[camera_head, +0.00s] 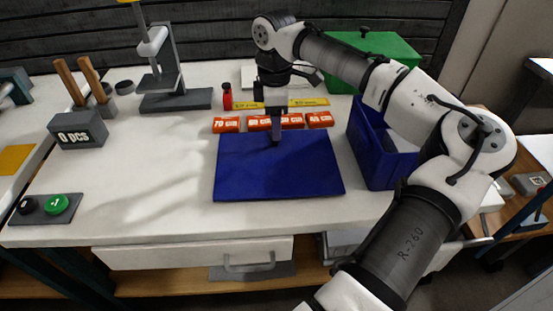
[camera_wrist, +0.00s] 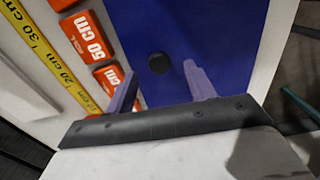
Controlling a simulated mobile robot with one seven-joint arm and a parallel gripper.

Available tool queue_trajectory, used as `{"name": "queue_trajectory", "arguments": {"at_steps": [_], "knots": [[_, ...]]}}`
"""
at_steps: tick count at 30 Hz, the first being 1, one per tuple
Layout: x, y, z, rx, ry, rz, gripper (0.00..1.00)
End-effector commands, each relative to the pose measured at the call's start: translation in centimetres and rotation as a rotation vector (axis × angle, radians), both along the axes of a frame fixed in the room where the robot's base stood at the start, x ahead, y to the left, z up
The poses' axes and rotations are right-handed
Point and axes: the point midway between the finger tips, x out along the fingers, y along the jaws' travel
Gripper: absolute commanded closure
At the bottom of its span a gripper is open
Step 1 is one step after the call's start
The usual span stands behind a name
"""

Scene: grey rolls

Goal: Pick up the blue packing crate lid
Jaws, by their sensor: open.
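The blue packing crate lid (camera_head: 280,175) lies flat on the white table in the head view, in front of a row of orange blocks. It has a dark round knob (camera_wrist: 159,62) in the wrist view. My gripper (camera_head: 275,142) is above the lid near its back edge and points down. In the wrist view my gripper (camera_wrist: 160,84) has its two fingers spread, with the knob showing between and beyond the fingertips. Nothing is held. The head view does not show clearly whether the fingers touch the lid.
A blue crate (camera_head: 373,155) stands right of the lid, partly behind my arm. Orange blocks (camera_head: 228,124) and a yellow ruler (camera_head: 308,101) lie behind the lid. A red bottle (camera_head: 227,97), a grey press stand (camera_head: 175,99) and a green box (camera_head: 390,45) stand farther back.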

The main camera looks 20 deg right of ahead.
Motion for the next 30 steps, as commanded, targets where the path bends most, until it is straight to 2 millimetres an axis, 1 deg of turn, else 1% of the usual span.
{"name": "queue_trajectory", "arguments": {"at_steps": [3,6,14,17,26,27,30], "knots": [[-0.1,-0.1,-1.7,-0.002,0.002,-0.001,0.46],[0.0,0.0,-2.6,-0.001,0.0,-0.001,0.46],[0.0,0.0,-2.9,0.0,-0.002,0.0,0.46],[0.0,0.0,-2.9,0.0,-0.002,0.0,0.58],[0.0,0.0,-2.9,0.0,-0.002,0.0,0.97],[0.0,0.0,-2.9,0.0,-0.002,0.0,1.0],[0.0,0.0,-2.9,0.0,-0.002,0.0,1.0]]}}
